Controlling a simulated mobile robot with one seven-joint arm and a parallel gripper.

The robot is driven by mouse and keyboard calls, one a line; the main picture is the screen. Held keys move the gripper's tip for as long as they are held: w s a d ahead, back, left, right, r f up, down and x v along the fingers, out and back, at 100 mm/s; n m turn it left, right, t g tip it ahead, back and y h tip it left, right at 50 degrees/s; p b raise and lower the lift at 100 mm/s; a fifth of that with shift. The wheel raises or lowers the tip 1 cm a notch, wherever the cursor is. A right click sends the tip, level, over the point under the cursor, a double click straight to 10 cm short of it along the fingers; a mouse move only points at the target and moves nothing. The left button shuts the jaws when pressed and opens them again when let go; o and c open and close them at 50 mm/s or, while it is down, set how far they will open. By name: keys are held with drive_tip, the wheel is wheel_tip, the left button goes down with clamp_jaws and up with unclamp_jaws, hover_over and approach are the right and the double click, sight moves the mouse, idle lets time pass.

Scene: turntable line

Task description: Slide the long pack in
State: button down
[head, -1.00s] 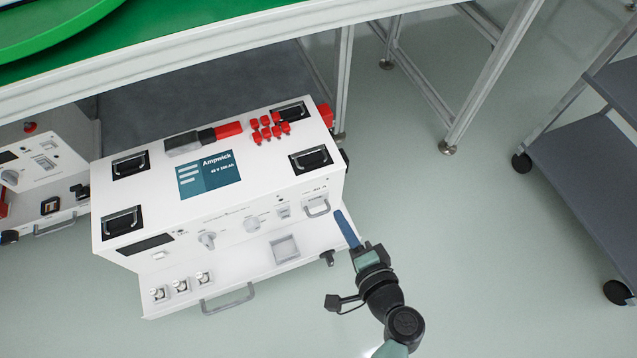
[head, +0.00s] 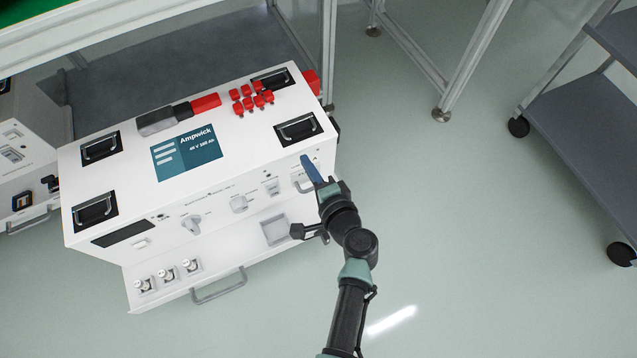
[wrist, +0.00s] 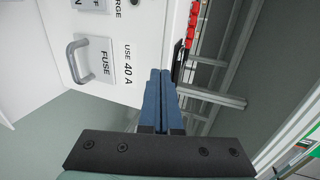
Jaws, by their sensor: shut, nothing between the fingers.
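The long pack (head: 240,160) is a white box labelled Ampwick, with black recessed handles and red caps on top. In the wrist view the shut fingers (wrist: 158,75) point along the front panel (wrist: 115,25), beside a FUSE cover with a metal handle (wrist: 77,60). Whether the fingertips touch the pack cannot be told.
The bench frame (head: 328,50) rises behind the pack, with a dark shelf (head: 190,70) beneath it. Another white unit (head: 25,160) stands at the left. A grey cart (head: 590,130) is at the right. The floor between is clear.

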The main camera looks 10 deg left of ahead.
drive_tip(key=shift+w+a, duration=0.35)
drive_tip(key=shift+w, duration=0.25)
